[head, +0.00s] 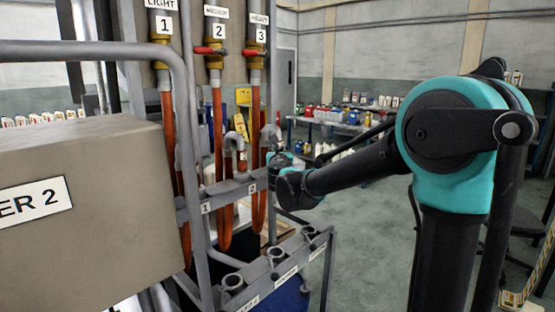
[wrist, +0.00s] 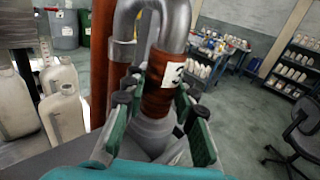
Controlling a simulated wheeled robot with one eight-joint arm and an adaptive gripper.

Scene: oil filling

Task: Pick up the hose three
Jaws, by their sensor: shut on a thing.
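Hose three is an orange-brown hose (head: 256,105) hanging below the valve marked 3 in the head view. Its grey hooked metal nozzle (head: 271,131) stands at the right end of the numbered rack. In the wrist view its wrapped section (wrist: 157,98) carries a white label with a 3, and the bent metal pipe rises above it. My gripper (wrist: 158,112) is shut on this section, with green fingers on both sides. In the head view my gripper (head: 277,163) is at the right end of the rack; the grip itself is mostly hidden there.
The numbered rack (head: 229,190) also holds hoses one and two. A lower bar with round holders (head: 233,281) is below it. A grey box (head: 85,205) blocks the left side. Beige bottles (wrist: 65,120) stand left in the wrist view. Open floor (head: 370,220) lies to the right.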

